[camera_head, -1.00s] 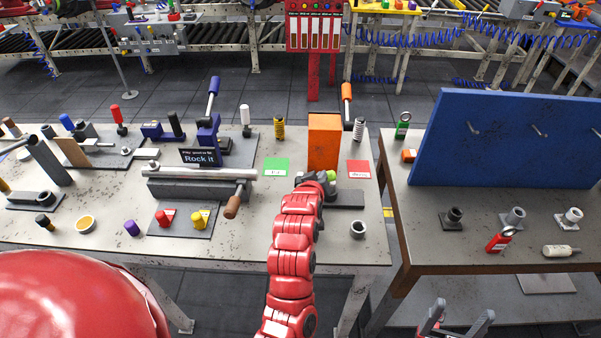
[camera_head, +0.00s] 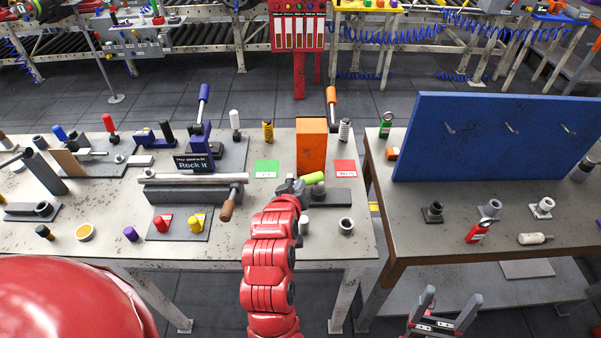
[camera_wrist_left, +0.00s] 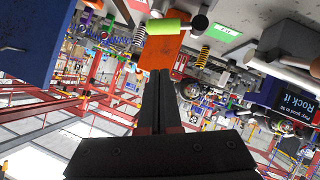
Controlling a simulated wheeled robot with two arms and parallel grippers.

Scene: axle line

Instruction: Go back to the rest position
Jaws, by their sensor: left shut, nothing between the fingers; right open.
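My left arm reaches up the middle of the head view. Its gripper (camera_head: 299,186) is just in front of the orange block (camera_head: 311,148), beside a lime green cylinder (camera_head: 313,178). In the left wrist view the black fingers (camera_wrist_left: 160,80) are closed together and empty. The lime cylinder (camera_wrist_left: 168,27) and the orange block (camera_wrist_left: 158,52) lie beyond the fingertips there. My right gripper (camera_head: 444,305) is open and empty at the lower right, in front of the right table and low down. Its arm is out of view.
The left table (camera_head: 110,250) holds a grey clamp fixture, a "Rock it" sign (camera_head: 194,163), springs, green and red cards and several small parts. The right table (camera_head: 410,230) carries a blue pegboard (camera_head: 490,140), fittings and a red bottle. Dark floor lies between and behind the tables.

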